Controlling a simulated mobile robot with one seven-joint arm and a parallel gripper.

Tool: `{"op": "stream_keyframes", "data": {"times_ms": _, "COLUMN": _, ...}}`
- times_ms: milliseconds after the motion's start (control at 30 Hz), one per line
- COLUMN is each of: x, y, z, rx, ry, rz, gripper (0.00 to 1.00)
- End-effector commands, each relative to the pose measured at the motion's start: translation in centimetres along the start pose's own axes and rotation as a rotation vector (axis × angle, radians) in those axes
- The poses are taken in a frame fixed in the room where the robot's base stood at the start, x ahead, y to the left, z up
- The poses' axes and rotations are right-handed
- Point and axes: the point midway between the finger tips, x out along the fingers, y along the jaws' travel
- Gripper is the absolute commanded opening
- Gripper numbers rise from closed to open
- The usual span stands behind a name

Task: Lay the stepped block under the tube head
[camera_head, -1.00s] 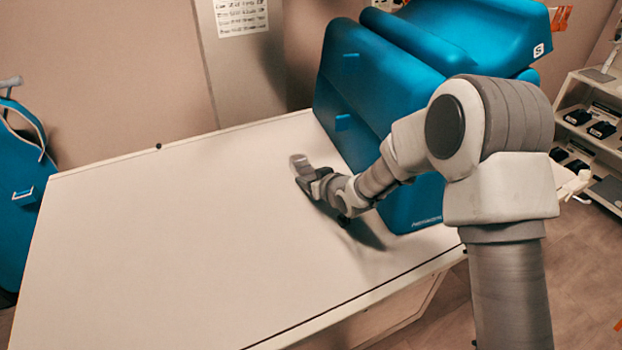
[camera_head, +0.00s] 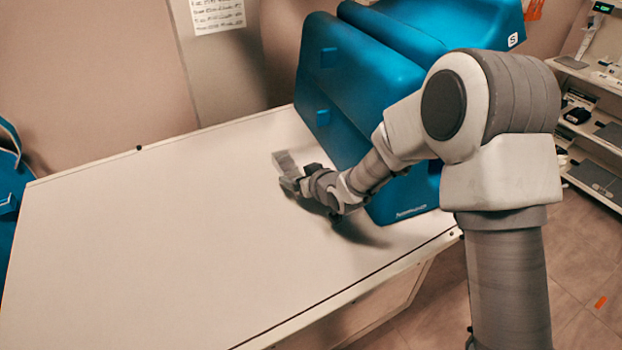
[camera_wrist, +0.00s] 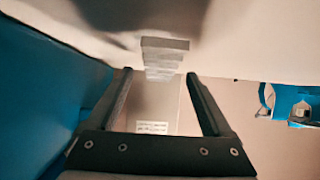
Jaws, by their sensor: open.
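The stepped block (camera_head: 285,162) is small and grey. It appears to sit on the white table beside the large teal machine (camera_head: 350,110). In the wrist view the block (camera_wrist: 164,52) shows its stacked steps just beyond my fingertips, near the middle. My gripper (camera_head: 296,181) is low over the table, close to the block. In the wrist view my gripper (camera_wrist: 158,76) has its two fingers wide apart with nothing between them. I cannot tell which part of the teal machine is the tube head.
The white table (camera_head: 150,240) is bare to the left and front. A shelf unit (camera_head: 585,140) with dark items stands at the far right. Another teal item (camera_head: 12,185) is at the left edge.

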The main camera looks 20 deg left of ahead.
Motion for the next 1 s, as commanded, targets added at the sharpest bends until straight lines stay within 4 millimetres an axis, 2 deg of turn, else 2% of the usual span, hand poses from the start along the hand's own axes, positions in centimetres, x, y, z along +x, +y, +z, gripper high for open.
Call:
{"op": "stream_keyframes", "data": {"times_ms": 33, "x": -1.2, "y": 0.1, "z": -0.2, "rx": 0.000, "ry": 0.001, "rz": 0.002, "gripper": 0.85}}
{"op": "stream_keyframes", "data": {"times_ms": 200, "x": -4.8, "y": 0.1, "z": -0.1, "rx": 0.001, "ry": 0.001, "rz": 0.002, "gripper": 0.85}}
{"op": "stream_keyframes", "data": {"times_ms": 400, "x": -7.8, "y": 0.1, "z": -0.1, "rx": 0.001, "ry": 0.001, "rz": 0.001, "gripper": 0.85}}
{"op": "stream_keyframes", "data": {"times_ms": 600, "x": -9.0, "y": 0.0, "z": 0.0, "rx": 0.001, "ry": 0.001, "rz": 0.000, "gripper": 0.85}}
{"op": "stream_keyframes", "data": {"times_ms": 1000, "x": -9.0, "y": 0.0, "z": 0.0, "rx": 0.001, "ry": 0.000, "rz": -0.001, "gripper": 0.85}}
